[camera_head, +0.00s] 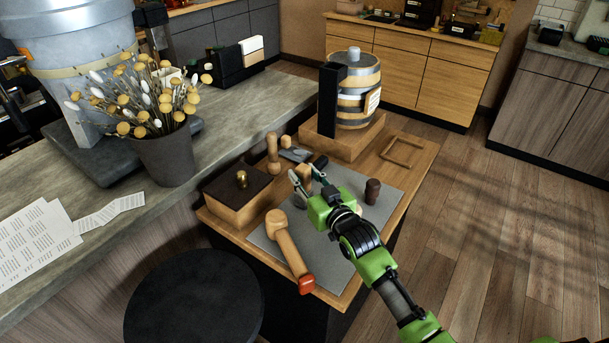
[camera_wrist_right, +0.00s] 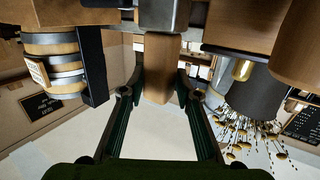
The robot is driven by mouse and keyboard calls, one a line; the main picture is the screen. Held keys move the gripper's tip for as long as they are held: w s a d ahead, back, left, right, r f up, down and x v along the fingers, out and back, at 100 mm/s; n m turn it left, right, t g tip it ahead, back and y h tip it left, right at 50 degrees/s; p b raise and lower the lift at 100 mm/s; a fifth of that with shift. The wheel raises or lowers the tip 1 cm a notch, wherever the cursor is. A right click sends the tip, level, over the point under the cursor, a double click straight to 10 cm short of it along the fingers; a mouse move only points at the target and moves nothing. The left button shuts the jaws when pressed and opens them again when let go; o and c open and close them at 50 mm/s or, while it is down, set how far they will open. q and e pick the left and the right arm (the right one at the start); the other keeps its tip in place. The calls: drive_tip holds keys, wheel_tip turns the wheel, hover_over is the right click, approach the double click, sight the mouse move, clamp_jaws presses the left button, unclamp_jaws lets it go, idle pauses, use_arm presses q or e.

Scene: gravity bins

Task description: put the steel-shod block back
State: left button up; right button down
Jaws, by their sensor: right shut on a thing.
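The steel-shod block is a wooden block with a grey steel end. In the wrist view its wood (camera_wrist_right: 158,68) stands between my right fingers, with the steel end (camera_wrist_right: 163,14) at the top of that picture. In the head view my right gripper (camera_head: 303,182) is shut on the block (camera_head: 304,172), above the grey mat (camera_head: 335,235). My gripper and arm partly hide it there. I cannot tell whether its steel end touches the mat. My left gripper is not in view.
A dark-lidded wooden box (camera_head: 228,205) with a brass knob is left of the gripper; a red-tipped mallet (camera_head: 287,248) lies in front. A dark peg (camera_head: 372,191) stands right. A barrel (camera_head: 358,85) stands behind on the wooden table. An empty wooden frame (camera_head: 386,160) lies back right.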

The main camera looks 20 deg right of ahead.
drive_tip(key=shift+f, duration=0.15)
drive_tip(key=c, duration=1.4)
unclamp_jaws()
drive_tip(key=shift+c, duration=0.2)
drive_tip(key=s+d, duration=0.2)
drive_tip(key=s, duration=1)
drive_tip(key=shift+r, duration=0.4)
drive_tip(key=shift+w, duration=0.1)
